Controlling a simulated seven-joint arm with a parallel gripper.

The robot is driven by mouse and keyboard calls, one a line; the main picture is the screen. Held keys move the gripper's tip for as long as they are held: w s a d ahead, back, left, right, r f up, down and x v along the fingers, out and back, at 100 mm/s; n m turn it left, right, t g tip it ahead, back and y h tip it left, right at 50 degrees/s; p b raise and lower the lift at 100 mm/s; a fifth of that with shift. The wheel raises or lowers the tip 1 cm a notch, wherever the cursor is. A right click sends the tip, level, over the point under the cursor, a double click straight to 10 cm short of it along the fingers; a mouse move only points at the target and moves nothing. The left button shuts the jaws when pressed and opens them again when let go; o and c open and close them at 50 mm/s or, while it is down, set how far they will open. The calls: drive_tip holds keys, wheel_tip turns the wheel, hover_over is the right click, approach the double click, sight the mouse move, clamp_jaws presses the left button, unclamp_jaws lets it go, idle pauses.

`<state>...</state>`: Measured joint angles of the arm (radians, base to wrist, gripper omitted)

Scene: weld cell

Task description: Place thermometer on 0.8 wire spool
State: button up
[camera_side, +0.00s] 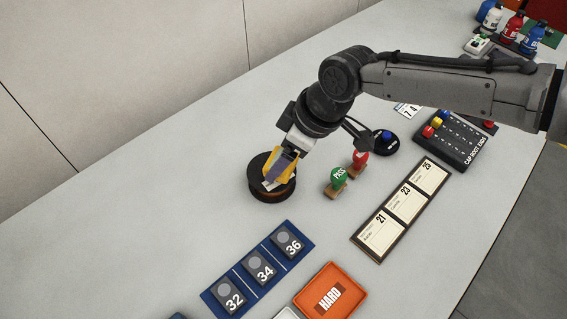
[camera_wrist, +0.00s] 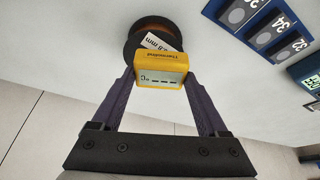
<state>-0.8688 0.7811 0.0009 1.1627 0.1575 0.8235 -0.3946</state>
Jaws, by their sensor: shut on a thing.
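My gripper (camera_wrist: 160,92) is shut on the yellow thermometer (camera_wrist: 160,57), with a purple finger on each side of it. The thermometer's grey display faces the wrist camera, and its yellow body also shows in the side view (camera_side: 279,165). The 0.8 mm wire spool (camera_side: 258,186) is a dark round spool with a copper-brown rim, lying flat on the table. In the wrist view the spool (camera_wrist: 135,38) is directly behind the thermometer, its white label partly covered. The thermometer is over the spool; I cannot tell whether they touch.
A green PASS stamp (camera_side: 336,183) and a red stamp (camera_side: 358,163) stand right of the spool. A blue board (camera_side: 246,284) with numbered tiles and an orange HARD tray (camera_side: 352,271) lie in front. A dark card frame (camera_side: 381,251) lies further right. The table left of the spool is clear.

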drive_tip(key=shift+f, duration=1.4)
drive_tip(key=shift+f, duration=0.2)
drive_tip(key=o, duration=1.3)
drive_tip(key=v, duration=1.2)
drive_tip(key=shift+r, duration=0.2)
